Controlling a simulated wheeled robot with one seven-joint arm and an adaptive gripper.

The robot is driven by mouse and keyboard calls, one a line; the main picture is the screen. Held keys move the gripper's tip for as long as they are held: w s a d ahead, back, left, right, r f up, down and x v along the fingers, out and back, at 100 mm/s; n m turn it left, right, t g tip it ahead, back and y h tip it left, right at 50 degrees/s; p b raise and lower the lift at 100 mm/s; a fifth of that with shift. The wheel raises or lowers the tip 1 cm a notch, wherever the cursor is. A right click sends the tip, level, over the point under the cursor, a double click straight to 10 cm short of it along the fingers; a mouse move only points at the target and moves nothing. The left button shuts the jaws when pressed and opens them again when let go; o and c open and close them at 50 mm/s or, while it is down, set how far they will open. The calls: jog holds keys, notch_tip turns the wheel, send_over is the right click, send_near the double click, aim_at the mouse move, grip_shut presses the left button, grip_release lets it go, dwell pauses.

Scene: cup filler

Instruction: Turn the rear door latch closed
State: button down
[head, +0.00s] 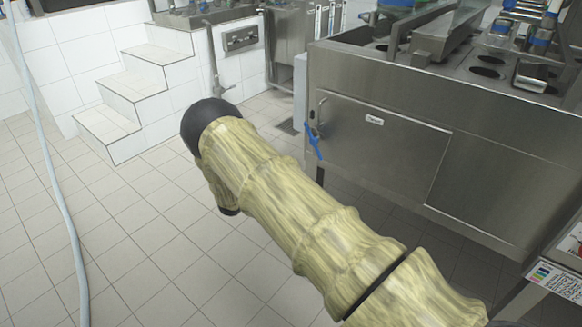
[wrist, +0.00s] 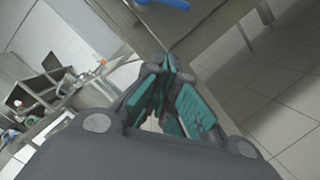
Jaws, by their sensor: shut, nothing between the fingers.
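The blue door latch handle (head: 314,141) is on the left edge of a flat steel door (head: 385,150) in the side of the steel machine. The handle hangs down at a slant in the head view. In the wrist view a blue piece (wrist: 172,3), which looks like the same handle, is cut off by the top edge. My gripper (wrist: 170,66) shows in the wrist view with its teal-padded fingers together and nothing between them. The fingertips are apart from the blue piece, below it in the picture. My gripper is not visible in the head view.
My covered arm crosses the middle of the head view. White tiled steps (head: 135,95) stand at the back left. A pale hose (head: 58,185) runs down the left side. Tiled floor (head: 130,240) is open on the left. A label panel (head: 560,280) stands at the lower right.

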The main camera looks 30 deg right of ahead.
jog(key=s+d+r+b, duration=0.1)
jog(key=d+r, duration=0.2)
jog(key=d, duration=0.6)
jog(key=shift+s+d, duration=0.25)
jog(key=shift+d, duration=0.15)
jog(key=shift+s+r, duration=0.1)
jog(key=shift+r, duration=0.1)
jog(key=shift+f+n, duration=0.1)
jog(key=shift+n, duration=0.2)
